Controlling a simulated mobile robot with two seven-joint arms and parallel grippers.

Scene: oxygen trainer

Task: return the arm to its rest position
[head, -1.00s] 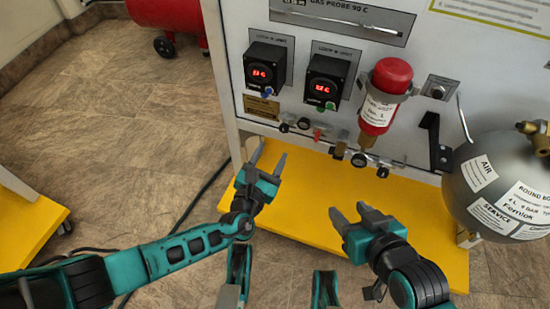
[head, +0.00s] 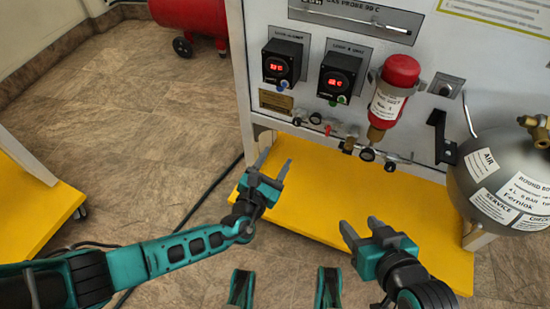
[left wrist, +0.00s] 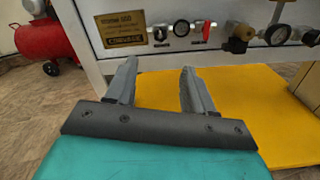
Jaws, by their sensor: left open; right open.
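My left gripper (head: 274,168) is open and empty in the head view, in front of the panel's lower left corner and above the yellow base board (head: 310,190). In the left wrist view its two fingers (left wrist: 155,82) stand apart with nothing between them, pointing towards the panel's lower edge. My right gripper (head: 360,226) is open and empty in the head view, above the front of the yellow board, below the red cylinder (head: 395,90). Neither gripper touches anything that I can see.
The white panel (head: 262,20) carries two black display units (head: 283,62), (head: 338,77) and a row of small valves and gauges (head: 331,126). A grey round tank (head: 500,180) stands at the right. A red compressor (head: 190,15) is at the back left. Tiled floor (head: 130,130) is open at left.

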